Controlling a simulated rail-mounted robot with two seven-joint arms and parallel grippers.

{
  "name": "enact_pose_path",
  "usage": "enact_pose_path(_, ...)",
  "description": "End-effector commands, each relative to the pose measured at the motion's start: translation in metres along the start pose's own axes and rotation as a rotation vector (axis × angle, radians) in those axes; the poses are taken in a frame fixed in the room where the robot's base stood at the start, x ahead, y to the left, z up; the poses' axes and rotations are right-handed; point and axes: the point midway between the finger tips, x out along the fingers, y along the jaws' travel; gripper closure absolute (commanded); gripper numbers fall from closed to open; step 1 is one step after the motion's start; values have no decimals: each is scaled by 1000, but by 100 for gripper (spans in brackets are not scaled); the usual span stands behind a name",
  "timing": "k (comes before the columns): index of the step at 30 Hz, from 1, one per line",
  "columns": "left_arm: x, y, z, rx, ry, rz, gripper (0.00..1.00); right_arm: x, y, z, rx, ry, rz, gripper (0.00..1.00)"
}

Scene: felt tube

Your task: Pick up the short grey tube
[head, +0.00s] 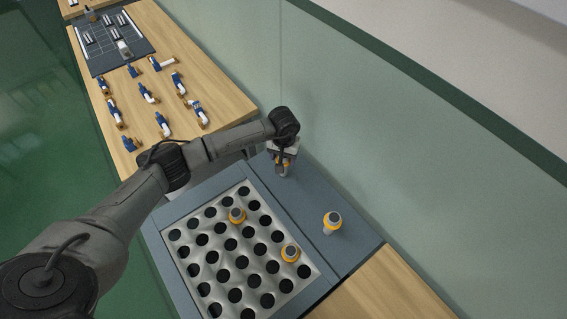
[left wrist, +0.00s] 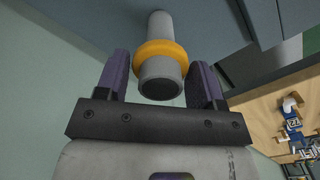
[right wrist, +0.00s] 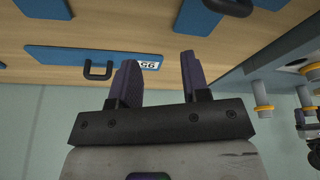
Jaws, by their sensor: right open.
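My left gripper (head: 285,166) is over the blue-grey deck beside the rack. In the left wrist view, a grey tube (left wrist: 160,72) with an orange collar is between its fingers (left wrist: 160,80). Its collar is close to both fingers, and whether they press on it cannot be told. Another collared grey tube (head: 332,221) stands on the deck to the right. My right gripper (right wrist: 157,85) is open and empty, before drawer fronts, and out of the head view.
The pale rack (head: 215,268) has many dark empty holes. A wooden table (head: 190,60) holds several blue-and-white fittings and a dark gridded mat (head: 110,45). A green-grey wall panel (head: 400,150) borders the right.

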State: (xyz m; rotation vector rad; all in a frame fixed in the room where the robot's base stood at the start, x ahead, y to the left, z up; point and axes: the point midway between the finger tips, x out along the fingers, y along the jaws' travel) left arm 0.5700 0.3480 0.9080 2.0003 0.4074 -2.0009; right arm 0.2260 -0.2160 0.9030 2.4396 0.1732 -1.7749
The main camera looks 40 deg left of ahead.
Motion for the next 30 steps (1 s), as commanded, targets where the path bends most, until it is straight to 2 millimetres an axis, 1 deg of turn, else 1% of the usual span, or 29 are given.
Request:
enact_pose_path(1, 0, 0, 0, 0, 0, 0, 43, 0, 0, 0, 1, 0, 0, 57)
enact_pose_path(6, 0, 0, 0, 0, 0, 0, 59, 0, 0, 0, 0, 0, 0, 57)
enact_pose_path(9, 0, 0, 0, 0, 1, 0, 67, 0, 0, 0, 0, 0, 0, 57)
enact_pose_path(14, 0, 0, 0, 0, 1, 0, 67, 0, 1, 0, -2, 0, 2, 57)
enact_pose_path(17, -4, 0, -1, 0, 2, 1, 67, 0, 2, 0, -5, -1, 4, 57)
enact_pose_path(20, -15, 0, -2, -1, 5, 1, 67, 0, 3, 0, -8, -1, 7, 57)
enact_pose_path(30, -72, 0, -1, 0, 3, 0, 67, -1, 3, 0, -9, -1, 7, 57)
